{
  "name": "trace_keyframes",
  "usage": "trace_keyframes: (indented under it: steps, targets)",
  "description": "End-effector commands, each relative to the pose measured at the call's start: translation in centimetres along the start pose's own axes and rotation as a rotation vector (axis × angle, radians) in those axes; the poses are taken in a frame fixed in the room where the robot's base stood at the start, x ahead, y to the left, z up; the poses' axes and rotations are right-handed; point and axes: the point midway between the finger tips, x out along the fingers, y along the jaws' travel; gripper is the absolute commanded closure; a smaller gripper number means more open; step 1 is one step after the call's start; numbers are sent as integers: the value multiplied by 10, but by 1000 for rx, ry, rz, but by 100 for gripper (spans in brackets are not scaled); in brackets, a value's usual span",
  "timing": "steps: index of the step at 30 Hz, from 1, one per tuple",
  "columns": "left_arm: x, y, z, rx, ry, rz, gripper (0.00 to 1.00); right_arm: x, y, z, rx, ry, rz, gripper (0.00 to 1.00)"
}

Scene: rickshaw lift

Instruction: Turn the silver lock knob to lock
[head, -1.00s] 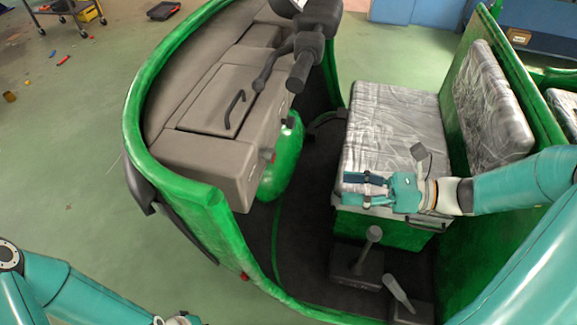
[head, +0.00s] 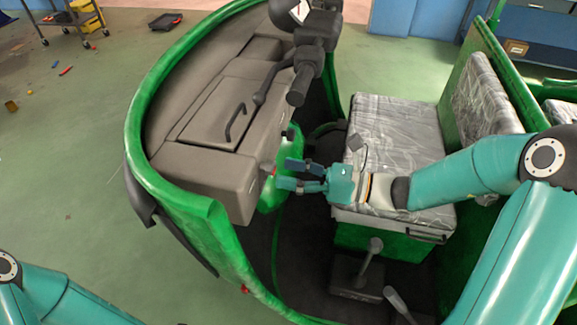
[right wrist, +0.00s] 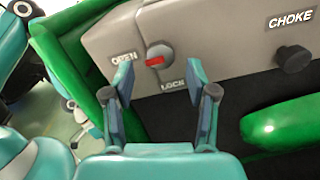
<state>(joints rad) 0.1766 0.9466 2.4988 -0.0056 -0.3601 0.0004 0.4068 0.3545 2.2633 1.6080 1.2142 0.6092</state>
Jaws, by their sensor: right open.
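The silver lock knob (right wrist: 160,50) shows in the right wrist view on the grey dashboard panel, with a red mark on it lying roughly level. An OPEN label (right wrist: 124,58) is to its left and a LOCK label (right wrist: 173,86) below it. My right gripper (right wrist: 159,78) is open and empty. Its two fingers are spread to either side below the knob, apart from it as far as I can tell. In the head view the right gripper (head: 284,173) reaches left to the dashboard's lower side, where the knob is mostly hidden. My left gripper is out of view.
A black choke knob (right wrist: 294,60) sits right of the lock knob. A rounded green part (right wrist: 281,126) is below it. In the head view, the handlebar (head: 304,72) stands above the gripper, and the patterned seat (head: 395,128) lies under my right forearm.

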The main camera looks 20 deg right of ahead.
Motion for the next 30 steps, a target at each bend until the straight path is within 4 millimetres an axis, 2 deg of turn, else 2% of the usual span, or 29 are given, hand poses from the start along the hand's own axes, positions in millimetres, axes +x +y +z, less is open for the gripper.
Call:
trace_keyframes:
  steps: [1, 6, 16, 26, 27, 28, 30]
  targets:
    - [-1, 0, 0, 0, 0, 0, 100, 8, 1, 1, 0, -1, 3, 43]
    - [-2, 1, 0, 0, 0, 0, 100, 21, 0, 0, -1, 0, 1, 43]
    - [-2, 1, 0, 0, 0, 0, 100, 23, -1, 0, -1, -1, -2, 43]
    - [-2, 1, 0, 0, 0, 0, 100, 23, 0, 0, -1, -1, -1, 96]
    - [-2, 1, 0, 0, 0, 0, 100, 23, 0, 0, -1, -1, -1, 100]
    - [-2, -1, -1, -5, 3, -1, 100, 4, -15, 4, -4, -3, -13, 100]
    - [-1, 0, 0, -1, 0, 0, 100, 15, -6, 2, -1, -2, -4, 100]
